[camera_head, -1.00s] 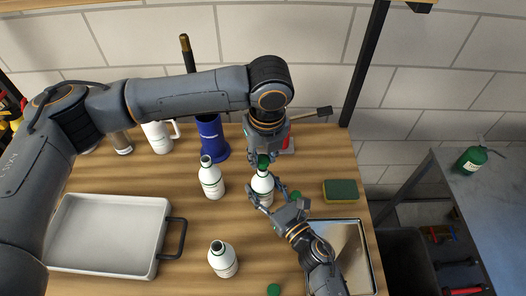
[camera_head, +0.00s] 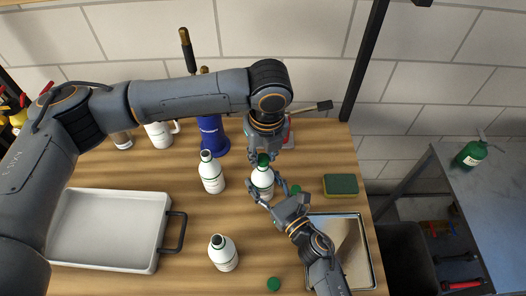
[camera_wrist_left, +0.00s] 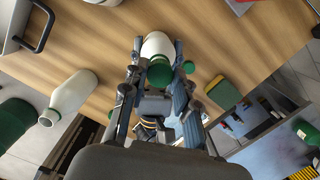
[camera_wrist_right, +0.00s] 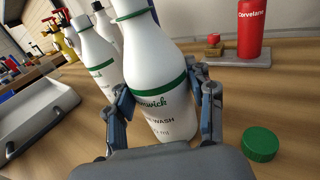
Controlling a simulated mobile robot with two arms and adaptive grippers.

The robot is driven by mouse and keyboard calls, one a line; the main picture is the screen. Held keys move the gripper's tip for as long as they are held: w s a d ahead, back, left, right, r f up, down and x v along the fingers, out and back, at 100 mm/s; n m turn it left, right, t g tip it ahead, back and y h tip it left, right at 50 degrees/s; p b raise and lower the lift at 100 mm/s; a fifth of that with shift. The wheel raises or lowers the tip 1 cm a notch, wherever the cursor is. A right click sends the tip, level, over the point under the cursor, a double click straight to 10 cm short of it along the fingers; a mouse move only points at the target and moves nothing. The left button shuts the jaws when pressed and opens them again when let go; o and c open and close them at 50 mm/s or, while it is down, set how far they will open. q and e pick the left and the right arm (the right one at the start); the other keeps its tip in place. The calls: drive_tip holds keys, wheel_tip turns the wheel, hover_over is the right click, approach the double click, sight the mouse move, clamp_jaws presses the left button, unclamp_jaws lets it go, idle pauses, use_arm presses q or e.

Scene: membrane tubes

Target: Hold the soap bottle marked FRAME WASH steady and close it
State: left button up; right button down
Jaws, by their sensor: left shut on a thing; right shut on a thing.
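The white soap bottle (camera_head: 263,180) with green bands stands upright on the wooden table. In the right wrist view, its label (camera_wrist_right: 165,120) shows "WASH"; the word before it is hidden. My right gripper (camera_wrist_right: 160,100) is shut around its body, and the same gripper shows in the head view (camera_head: 266,192). My left gripper (camera_head: 262,156) comes from above and is shut on a green cap (camera_wrist_left: 160,72) at the bottle's mouth. The cap covers the mouth in the left wrist view. I cannot tell whether it is seated or threaded.
Two more white bottles stand left (camera_head: 212,177) and front (camera_head: 223,254). Loose green caps lie right of the held bottle (camera_wrist_right: 260,145) and near the front (camera_head: 273,284). A sponge (camera_head: 340,185), metal tray (camera_head: 372,270) and white pan (camera_head: 60,225) lie around. Bare table lies between pan and bottles.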

use_arm(q)
drive_tip(key=shift+f, duration=0.6)
idle(0.3)
drive_tip(key=m, duration=0.5)
drive_tip(key=shift+a+m+h, duration=0.1)
drive_tip(key=shift+m+h, duration=0.2)
drive_tip(key=shift+h, duration=0.1)
drive_tip(key=m, duration=0.6)
drive_tip(key=shift+h, duration=0.3)
drive_tip(key=m, duration=0.4)
drive_tip(key=shift+m+g, duration=0.3)
drive_tip(key=shift+g, duration=0.1)
drive_tip(key=o, duration=0.7)
